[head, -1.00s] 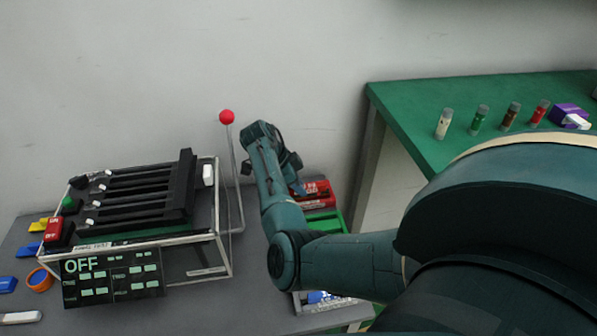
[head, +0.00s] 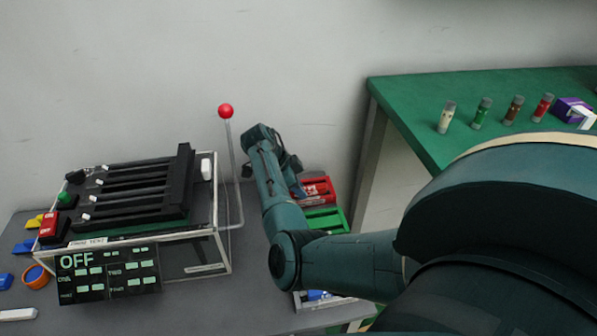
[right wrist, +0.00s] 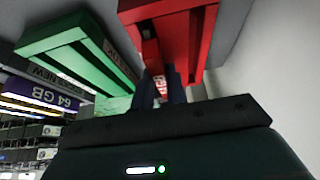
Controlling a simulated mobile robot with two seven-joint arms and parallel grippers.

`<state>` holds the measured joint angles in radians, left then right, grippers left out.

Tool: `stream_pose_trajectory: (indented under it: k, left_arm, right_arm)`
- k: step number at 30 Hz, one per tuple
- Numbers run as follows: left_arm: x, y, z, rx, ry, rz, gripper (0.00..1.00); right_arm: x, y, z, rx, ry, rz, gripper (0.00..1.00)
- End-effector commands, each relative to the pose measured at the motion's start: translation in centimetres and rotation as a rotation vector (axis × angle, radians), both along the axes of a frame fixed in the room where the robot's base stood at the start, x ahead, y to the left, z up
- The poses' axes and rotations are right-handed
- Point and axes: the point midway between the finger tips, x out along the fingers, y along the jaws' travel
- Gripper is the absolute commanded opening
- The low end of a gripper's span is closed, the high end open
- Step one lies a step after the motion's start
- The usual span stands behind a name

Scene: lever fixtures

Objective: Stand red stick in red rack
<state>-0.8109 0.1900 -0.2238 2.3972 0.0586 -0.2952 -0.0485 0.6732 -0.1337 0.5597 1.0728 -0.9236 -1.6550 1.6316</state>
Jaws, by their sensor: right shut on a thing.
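The red rack (head: 328,188) stands on the grey table beside my right gripper. In the right wrist view the red rack (right wrist: 202,40) is close ahead of the fingers, with a dark gap between its bars. My right gripper (right wrist: 165,92) is shut on the red stick (right wrist: 158,82), of which only a small red part with white lettering shows between the fingers. In the head view the right gripper (head: 294,178) is at the red rack's left side, partly hidden by my own arm. I cannot tell whether the stick touches the rack. My left gripper is not in view.
A green rack (head: 328,222) stands just in front of the red one and shows at left in the wrist view (right wrist: 60,40). A lever with a red ball (head: 225,111) and a panel reading OFF (head: 108,273) are to the left. A green table (head: 420,115) holds several small bottles.

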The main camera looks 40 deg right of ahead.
Motion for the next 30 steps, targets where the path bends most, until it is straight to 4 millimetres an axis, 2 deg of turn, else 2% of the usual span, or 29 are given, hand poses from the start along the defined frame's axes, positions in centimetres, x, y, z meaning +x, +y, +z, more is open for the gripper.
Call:
stream_pose_trajectory:
  k: [1,2,11,20,23,30]
  left_arm:
    - [0.0,0.0,-0.1,0.000,0.000,0.000,0.36]
    - [0.0,0.0,-0.1,0.000,0.000,0.000,0.36]
    - [0.0,0.0,0.0,0.000,-0.001,0.000,0.36]
    - [0.0,0.0,-0.1,0.009,0.001,-0.003,0.36]
    - [0.1,-0.3,0.3,0.014,0.006,-0.011,0.36]
    - [0.1,0.1,2.0,-0.015,-0.012,0.006,0.36]
  right_arm:
    - [0.0,0.0,-0.2,0.000,0.000,0.000,0.00]
    - [0.0,0.0,-0.2,0.000,0.000,0.000,0.15]
    - [0.0,0.0,-0.1,0.000,0.000,0.000,0.39]
    - [0.0,0.0,-0.1,0.000,0.000,0.000,0.39]
    - [0.1,0.0,1.3,0.000,-0.003,-0.001,0.39]
    - [0.1,0.0,6.1,-0.002,-0.005,-0.001,0.39]
